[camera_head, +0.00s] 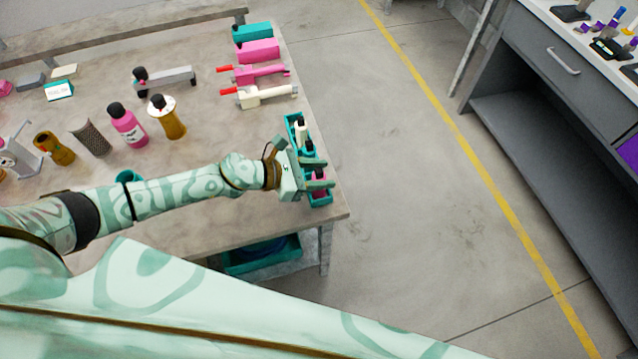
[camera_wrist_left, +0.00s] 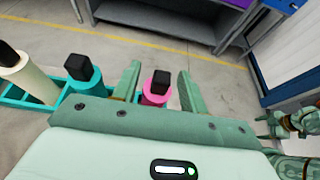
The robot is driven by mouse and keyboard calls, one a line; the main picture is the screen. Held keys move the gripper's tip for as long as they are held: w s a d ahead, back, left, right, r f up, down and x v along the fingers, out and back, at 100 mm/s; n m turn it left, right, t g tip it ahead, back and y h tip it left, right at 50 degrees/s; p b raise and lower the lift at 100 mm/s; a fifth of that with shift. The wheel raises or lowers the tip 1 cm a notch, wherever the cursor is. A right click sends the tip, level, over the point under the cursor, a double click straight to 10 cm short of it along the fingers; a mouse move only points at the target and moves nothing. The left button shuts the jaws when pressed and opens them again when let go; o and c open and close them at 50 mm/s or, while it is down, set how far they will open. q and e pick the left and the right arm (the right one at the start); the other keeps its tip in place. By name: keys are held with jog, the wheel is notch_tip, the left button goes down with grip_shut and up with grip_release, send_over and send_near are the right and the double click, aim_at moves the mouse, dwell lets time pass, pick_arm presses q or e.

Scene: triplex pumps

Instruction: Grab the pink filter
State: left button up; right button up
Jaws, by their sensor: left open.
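The pink filter (camera_wrist_left: 152,98) has a black top and stands upright at the near end of the teal rack (camera_head: 327,201); it also shows in the head view (camera_head: 318,189), partly covered by my gripper. My left gripper (camera_head: 324,173) is open at this end of the rack. In the left wrist view its two fingers (camera_wrist_left: 160,70) stand on either side of the pink filter, with a gap on each side. A teal filter (camera_wrist_left: 85,82) and a cream filter (camera_wrist_left: 30,82), both with dark tops, stand in the same rack. My right gripper (camera_wrist_left: 285,124) shows small at the right edge.
The table (camera_head: 215,215) also holds a pink bottle (camera_head: 128,126), a brown bottle (camera_head: 168,120), pump-like parts (camera_head: 262,95) and boxes (camera_head: 258,50). The rack sits by the table's right edge. Open floor lies beyond it, then a grey workbench (camera_head: 540,110).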

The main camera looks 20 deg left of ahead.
pick_arm(q)
grip_shut()
